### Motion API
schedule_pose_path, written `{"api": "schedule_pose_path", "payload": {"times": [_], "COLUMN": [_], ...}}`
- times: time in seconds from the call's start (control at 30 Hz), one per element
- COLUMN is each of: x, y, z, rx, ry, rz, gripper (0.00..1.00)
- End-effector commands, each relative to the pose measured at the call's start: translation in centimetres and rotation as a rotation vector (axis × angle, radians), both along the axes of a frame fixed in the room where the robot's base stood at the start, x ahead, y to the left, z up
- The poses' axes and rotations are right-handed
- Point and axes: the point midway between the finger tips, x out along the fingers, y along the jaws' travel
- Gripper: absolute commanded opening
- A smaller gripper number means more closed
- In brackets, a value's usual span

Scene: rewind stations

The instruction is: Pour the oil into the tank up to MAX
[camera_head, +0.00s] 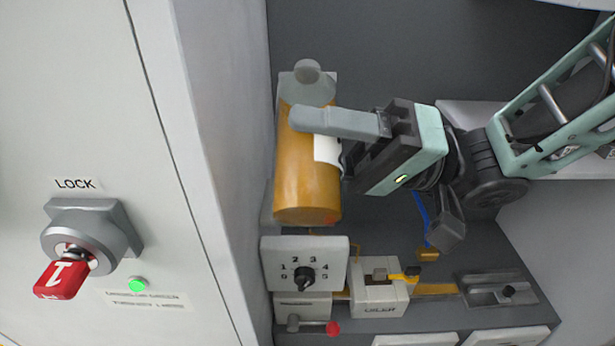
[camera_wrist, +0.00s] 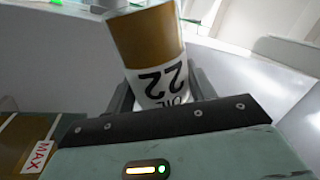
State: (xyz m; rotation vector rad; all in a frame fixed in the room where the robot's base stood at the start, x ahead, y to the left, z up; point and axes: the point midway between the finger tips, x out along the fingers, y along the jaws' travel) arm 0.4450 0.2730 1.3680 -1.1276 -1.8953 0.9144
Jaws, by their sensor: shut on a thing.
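The oil bottle (camera_head: 305,190) is an amber cylinder with a clear upper part and a rounded grey end at its top in the head view. My gripper (camera_head: 312,125) is shut on it, with one grey finger across its front. In the wrist view the bottle (camera_wrist: 148,40) sits between the fingers; its white label with "OIL" and "22" appears upside down. The tank (camera_wrist: 12,140) shows at the wrist view's lower left as a brown surface with a red-on-white MAX label (camera_wrist: 38,157). Much of the tank is hidden in the head view, and no pouring stream shows.
A white panel with a red-handled LOCK switch (camera_head: 66,272) and a green light (camera_head: 137,284) fills the left.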

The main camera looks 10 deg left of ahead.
Motion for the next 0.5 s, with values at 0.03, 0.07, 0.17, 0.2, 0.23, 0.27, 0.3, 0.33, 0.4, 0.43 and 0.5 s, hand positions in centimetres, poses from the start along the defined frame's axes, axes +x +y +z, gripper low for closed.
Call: {"api": "schedule_pose_path", "payload": {"times": [0.03, 0.07, 0.17, 0.2, 0.23, 0.27, 0.3, 0.33, 0.4, 0.43, 0.5], "x": [0.00, 0.00, 0.00, 0.00, 0.00, -0.01, -0.01, -0.02, -0.04, -0.06, -0.08], "y": [0.01, 0.01, 0.01, 0.00, -0.01, -0.01, -0.01, -0.01, -0.02, -0.02, -0.03], "z": [0.05, 0.06, 0.06, 0.07, 0.07, 0.06, 0.05, 0.04, 0.03, 0.01, -0.05], "rx": [0.001, 0.001, 0.000, 0.000, -0.001, -0.002, -0.003, -0.004, -0.008, -0.010, -0.014], "ry": [-0.001, -0.001, 0.003, 0.006, 0.009, 0.013, 0.018, 0.024, 0.038, 0.045, 0.062], "rz": [0.000, 0.000, 0.000, 0.000, 0.000, 0.000, 0.000, 0.000, -0.001, -0.001, 0.000], "gripper": [0.21, 0.21, 0.21, 0.21, 0.21, 0.21, 0.21, 0.21, 0.21, 0.21, 0.21]}}
